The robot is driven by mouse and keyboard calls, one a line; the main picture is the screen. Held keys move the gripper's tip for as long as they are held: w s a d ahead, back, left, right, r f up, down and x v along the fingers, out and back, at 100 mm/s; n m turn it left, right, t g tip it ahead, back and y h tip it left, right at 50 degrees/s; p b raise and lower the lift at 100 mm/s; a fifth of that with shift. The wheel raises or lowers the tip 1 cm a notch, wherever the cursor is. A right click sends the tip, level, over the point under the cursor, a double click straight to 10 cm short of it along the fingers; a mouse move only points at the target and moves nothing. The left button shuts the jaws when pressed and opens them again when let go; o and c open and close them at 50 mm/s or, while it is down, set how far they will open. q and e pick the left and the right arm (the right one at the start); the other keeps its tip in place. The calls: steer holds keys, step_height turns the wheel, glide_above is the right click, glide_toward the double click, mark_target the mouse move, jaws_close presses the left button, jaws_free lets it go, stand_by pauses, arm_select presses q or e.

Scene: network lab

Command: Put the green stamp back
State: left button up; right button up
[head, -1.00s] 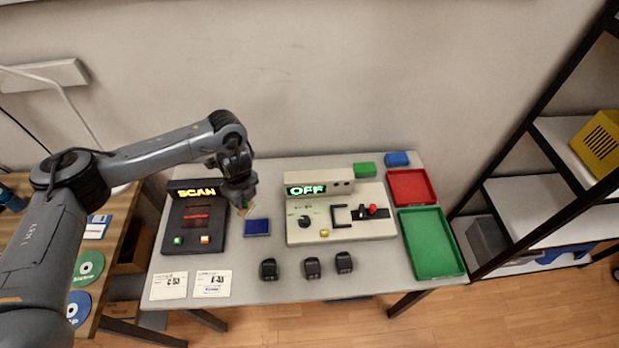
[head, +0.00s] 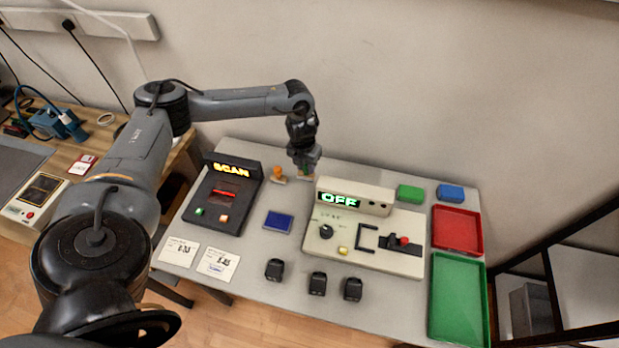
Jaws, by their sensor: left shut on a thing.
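My left gripper (head: 305,168) is shut on the green stamp (head: 306,177) at the back of the table. Only a small part of the stamp shows below the fingers, and the gripper hides the rest. I cannot tell whether the stamp touches what is under it. An orange-handled stamp (head: 278,174) stands just left of the gripper. A dark blue ink pad (head: 278,222) lies in front of them. My right gripper is out of view.
A black scanner (head: 212,212) reading SCAN stands to the left. A beige device (head: 335,247) reading OFF stands close to the gripper's right. Red (head: 457,249) and green (head: 434,300) trays lie at the right. Several black objects and two paper cards lie along the front.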

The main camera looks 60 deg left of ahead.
mark_target(306, 174)
arm_select(q)
steer(key=shift+f, duration=0.95)
steer(key=shift+f+b, duration=0.4)
steer(key=shift+f, duration=1.5)
steer(key=shift+f, duration=0.2)
steer(key=o, duration=0.9)
steer(key=shift+c, duration=0.2)
steer(key=shift+r, duration=0.15)
